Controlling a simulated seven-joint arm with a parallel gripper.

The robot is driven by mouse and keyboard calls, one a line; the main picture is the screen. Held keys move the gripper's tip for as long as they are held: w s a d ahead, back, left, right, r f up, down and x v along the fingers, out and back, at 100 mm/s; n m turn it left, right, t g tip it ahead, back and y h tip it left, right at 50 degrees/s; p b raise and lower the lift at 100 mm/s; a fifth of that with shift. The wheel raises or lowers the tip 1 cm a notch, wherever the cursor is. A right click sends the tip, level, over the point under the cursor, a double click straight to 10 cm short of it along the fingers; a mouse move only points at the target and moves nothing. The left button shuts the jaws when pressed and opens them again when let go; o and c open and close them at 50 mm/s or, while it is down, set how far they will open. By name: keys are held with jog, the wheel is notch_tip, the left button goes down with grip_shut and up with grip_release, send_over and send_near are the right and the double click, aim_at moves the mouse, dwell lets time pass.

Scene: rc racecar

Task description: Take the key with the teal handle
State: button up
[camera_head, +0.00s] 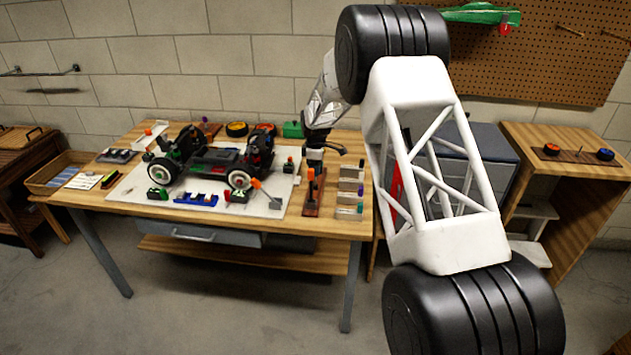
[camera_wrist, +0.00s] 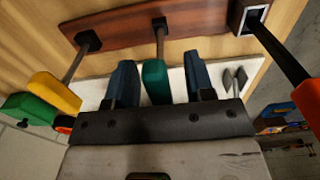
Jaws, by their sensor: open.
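The key with the teal handle (camera_wrist: 155,82) shows in the middle of the wrist view, its thin dark shaft running to a socket on a reddish-brown rack (camera_wrist: 125,28). My gripper (camera_wrist: 160,80) is open, with one blue finger on each side of the teal handle and gaps visible on both sides. The lower end of the handle is hidden behind my gripper's body. A yellow-handled key (camera_wrist: 54,95) is to the left and an orange-handled one (camera_wrist: 306,98) to the right. In the head view my gripper (camera_head: 314,160) is over the rack (camera_head: 314,207); the teal handle cannot be made out there.
A green block (camera_wrist: 28,108) lies left of the yellow handle. A white mat (camera_head: 130,192) bears a model car (camera_head: 210,157) on the wooden table (camera_head: 290,228). Several pale blocks (camera_head: 349,195) stand right of the rack, near the table's right edge.

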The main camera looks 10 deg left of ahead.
grip_shut()
dwell(0.4)
jog(key=shift+r, duration=5)
